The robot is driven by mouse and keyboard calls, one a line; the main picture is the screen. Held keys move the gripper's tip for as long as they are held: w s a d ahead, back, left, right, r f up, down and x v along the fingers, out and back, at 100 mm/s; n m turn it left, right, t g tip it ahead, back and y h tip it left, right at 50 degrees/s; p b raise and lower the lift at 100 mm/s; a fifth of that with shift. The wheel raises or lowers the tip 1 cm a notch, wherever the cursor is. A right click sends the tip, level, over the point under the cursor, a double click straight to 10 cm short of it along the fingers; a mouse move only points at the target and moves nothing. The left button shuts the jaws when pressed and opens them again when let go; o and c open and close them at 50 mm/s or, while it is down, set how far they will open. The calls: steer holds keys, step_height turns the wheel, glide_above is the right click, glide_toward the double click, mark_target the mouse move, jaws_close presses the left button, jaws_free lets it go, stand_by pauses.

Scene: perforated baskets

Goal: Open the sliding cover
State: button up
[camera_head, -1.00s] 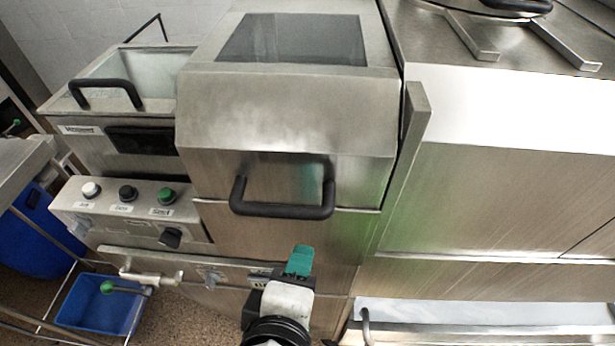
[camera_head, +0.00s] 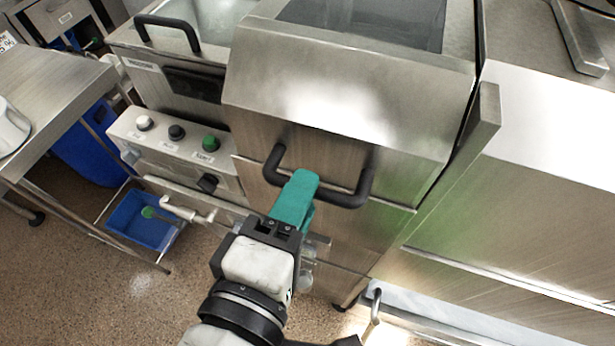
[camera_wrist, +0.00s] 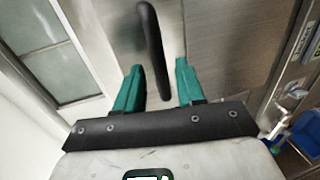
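The sliding cover (camera_head: 340,85) is a brushed steel hood with a sloped front and a dark window (camera_head: 365,20) on top. Its black U-shaped handle (camera_head: 345,198) is on the lower front, and it also shows in the wrist view (camera_wrist: 152,50). My gripper (camera_head: 302,185) has teal fingers and reaches up to the left part of the handle. In the wrist view the two fingers (camera_wrist: 157,82) are apart, with the handle bar between them. A gap shows on both sides of the bar. The cover looks closed.
A control panel with several knobs (camera_head: 176,132) is left of the cover. A steel table (camera_head: 55,100) is at the left. A steel cabinet (camera_head: 530,170) stands close on the right.

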steer(key=shift+x, duration=1.4)
jaws_close()
